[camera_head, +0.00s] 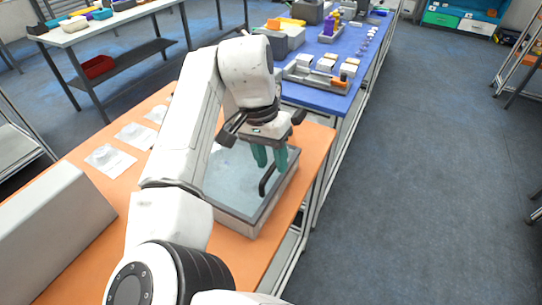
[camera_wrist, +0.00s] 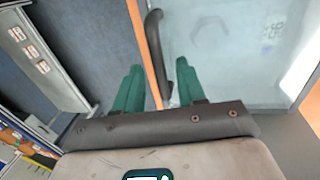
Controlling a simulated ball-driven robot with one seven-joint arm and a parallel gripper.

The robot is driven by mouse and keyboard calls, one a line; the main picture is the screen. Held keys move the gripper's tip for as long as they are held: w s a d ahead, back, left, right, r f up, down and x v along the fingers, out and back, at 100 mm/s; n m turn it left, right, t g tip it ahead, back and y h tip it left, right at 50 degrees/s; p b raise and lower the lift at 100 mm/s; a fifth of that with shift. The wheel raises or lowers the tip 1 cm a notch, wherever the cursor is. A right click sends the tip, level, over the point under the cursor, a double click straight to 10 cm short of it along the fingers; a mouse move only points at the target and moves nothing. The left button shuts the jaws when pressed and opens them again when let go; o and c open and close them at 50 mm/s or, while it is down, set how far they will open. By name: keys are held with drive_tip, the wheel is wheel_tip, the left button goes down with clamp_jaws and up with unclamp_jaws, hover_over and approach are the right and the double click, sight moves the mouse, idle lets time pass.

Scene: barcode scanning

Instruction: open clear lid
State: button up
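A box (camera_head: 238,226) with a clear lid (camera_head: 228,178) sits on the orange table. A dark bent handle (camera_head: 264,184) stands on the lid's right side. The lid looks closed. My gripper (camera_head: 271,164) points down over the lid, close to the handle, its two green fingers apart. In the wrist view, my gripper (camera_wrist: 159,65) is open, and the handle (camera_wrist: 152,42) shows between the fingers, nearer the right one. The lid (camera_wrist: 225,50) fills the right side there. I cannot tell whether a finger touches the handle.
White cards (camera_head: 109,160) with small items lie on the orange table (camera_head: 70,265) at the left. A grey-white slanted block (camera_head: 55,225) stands at the near left. A blue table (camera_head: 345,60) with trays is behind. Open floor (camera_head: 430,180) lies to the right.

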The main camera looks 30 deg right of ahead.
drive_tip(key=shift+c, duration=0.3)
clamp_jaws()
idle(0.3)
